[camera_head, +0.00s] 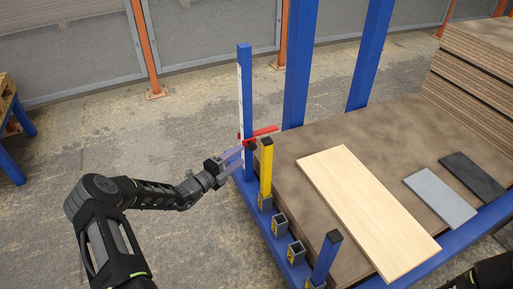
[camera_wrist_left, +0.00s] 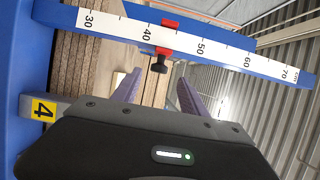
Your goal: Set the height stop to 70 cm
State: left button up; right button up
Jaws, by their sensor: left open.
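The height stop is a red slider (camera_head: 262,132) with a black knob (camera_wrist_left: 158,64), on a blue post (camera_head: 246,80) with a white scale (camera_wrist_left: 110,23). In the left wrist view the red slider (camera_wrist_left: 166,51) sits between the 40 and 50 marks, nearer 40. The scale reads up to 70 at the right. My left gripper (camera_head: 238,157) is beside the post, just below the slider. Its purple fingers are open and apart in the left wrist view (camera_wrist_left: 158,82), with the knob just beyond and between their tips. My right gripper is out of view.
A yellow post (camera_head: 266,170) stands close to the right of my left gripper. A pale board (camera_head: 362,205) and two grey boards (camera_head: 440,197) lie on the brown stack top. Open floor is at the left.

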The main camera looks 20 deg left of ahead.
aim_at(250, 149)
pick_arm(q)
jog(key=shift+d+f, duration=0.1)
jog(key=b+x, duration=0.2)
jog(key=x, duration=0.4)
jog(key=shift+w+d+f+b, duration=0.1)
jog(key=shift+w+d+b, duration=0.1)
jog(key=shift+b, duration=0.2)
jog(key=shift+w+d, duration=0.15)
jog(key=shift+w, duration=0.45)
grip_shut()
dwell(0.7)
